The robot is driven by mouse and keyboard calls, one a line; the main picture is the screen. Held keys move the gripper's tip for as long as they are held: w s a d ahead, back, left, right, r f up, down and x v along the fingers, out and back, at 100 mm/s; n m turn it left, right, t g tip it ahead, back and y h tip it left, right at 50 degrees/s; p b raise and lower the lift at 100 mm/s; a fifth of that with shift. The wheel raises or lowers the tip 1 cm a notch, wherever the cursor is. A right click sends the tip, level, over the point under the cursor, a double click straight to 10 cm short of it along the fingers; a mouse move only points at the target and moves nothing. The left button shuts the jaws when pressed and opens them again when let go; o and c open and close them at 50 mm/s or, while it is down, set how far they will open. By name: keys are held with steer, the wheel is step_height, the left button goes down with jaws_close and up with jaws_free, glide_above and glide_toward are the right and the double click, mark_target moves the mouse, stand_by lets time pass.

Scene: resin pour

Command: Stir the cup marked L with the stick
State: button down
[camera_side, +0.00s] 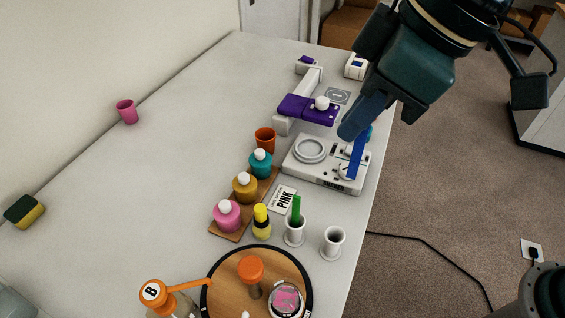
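My gripper (360,138) hangs over the white device at the right side of the table, its blue fingers pointing down. Whether it is open or shut, and whether it holds anything, I cannot tell. A green stick (296,205) stands upright in a white holder (295,234), apart from my gripper. A clear cup with pink contents (286,299) stands on the round wooden board at the front. An orange cup (265,138) stands behind the bottles, and a pink cup (126,111) is far left. I can read no L on any cup.
The white device (300,178) has a round plate; a purple-armed stand (296,105) is behind it. Several bottles (227,217) stand on a wooden strip. The left table is mostly clear.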

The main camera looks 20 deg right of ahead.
steer(key=s+a+f+g+y, duration=0.1)
steer(key=s+a+f+y, duration=0.3)
steer(key=a+f, duration=0.3)
steer(key=shift+s+a+f+m, duration=0.4)
steer(key=shift+s+a, duration=0.1)
steer(key=shift+s, duration=0.1)
steer(key=shift+d+f, duration=0.1)
steer(key=shift+f, duration=0.05)
steer(key=shift+f, duration=5.1)
steer(key=shift+w+a+f, duration=0.1)
steer(key=shift+a, duration=0.1)
